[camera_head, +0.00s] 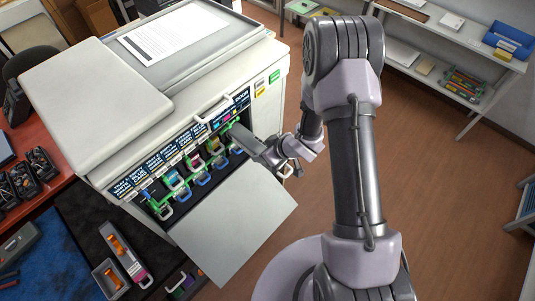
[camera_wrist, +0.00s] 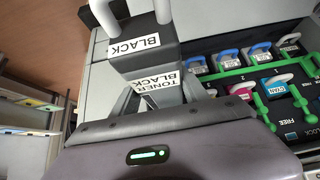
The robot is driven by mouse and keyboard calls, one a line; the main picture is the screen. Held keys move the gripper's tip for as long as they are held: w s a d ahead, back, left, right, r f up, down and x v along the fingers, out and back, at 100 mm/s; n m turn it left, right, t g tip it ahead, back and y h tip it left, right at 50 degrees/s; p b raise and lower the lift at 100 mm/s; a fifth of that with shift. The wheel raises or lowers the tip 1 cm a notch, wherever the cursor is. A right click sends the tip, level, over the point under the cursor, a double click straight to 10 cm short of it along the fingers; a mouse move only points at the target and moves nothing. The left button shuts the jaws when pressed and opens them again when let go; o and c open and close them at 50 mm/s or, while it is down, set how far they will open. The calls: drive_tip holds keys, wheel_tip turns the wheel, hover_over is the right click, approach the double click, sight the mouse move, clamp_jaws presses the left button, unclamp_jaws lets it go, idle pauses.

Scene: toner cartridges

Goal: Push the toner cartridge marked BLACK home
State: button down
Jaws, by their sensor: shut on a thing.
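The toner cartridge marked BLACK is a long dark grey block (camera_head: 252,143) in the head view. It sticks out from the right end of the printer's row of bays.
The printer (camera_head: 98,95) has its front door (camera_head: 235,220) folded down below the bays. Other cartridges with blue, white and green handles fill the row; one is labelled CYAN (camera_wrist: 274,87). Open floor (camera_head: 440,190) lies right.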

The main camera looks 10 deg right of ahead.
drive_tip(key=shift+w+a, duration=0.25)
drive_tip(key=shift+w, duration=0.1)
drive_tip(key=shift+f, duration=0.1)
idle(0.3)
drive_tip(key=shift+c, duration=2.4)
unclamp_jaws()
drive_tip(key=shift+s+d+b, duration=0.3)
drive_tip(key=shift+s+d, duration=0.3)
drive_tip(key=shift+s, duration=0.25)
drive_tip(key=shift+s+d+b, duration=0.25)
drive_tip(key=shift+s+d, duration=0.35)
drive_tip(key=shift+s, duration=0.25)
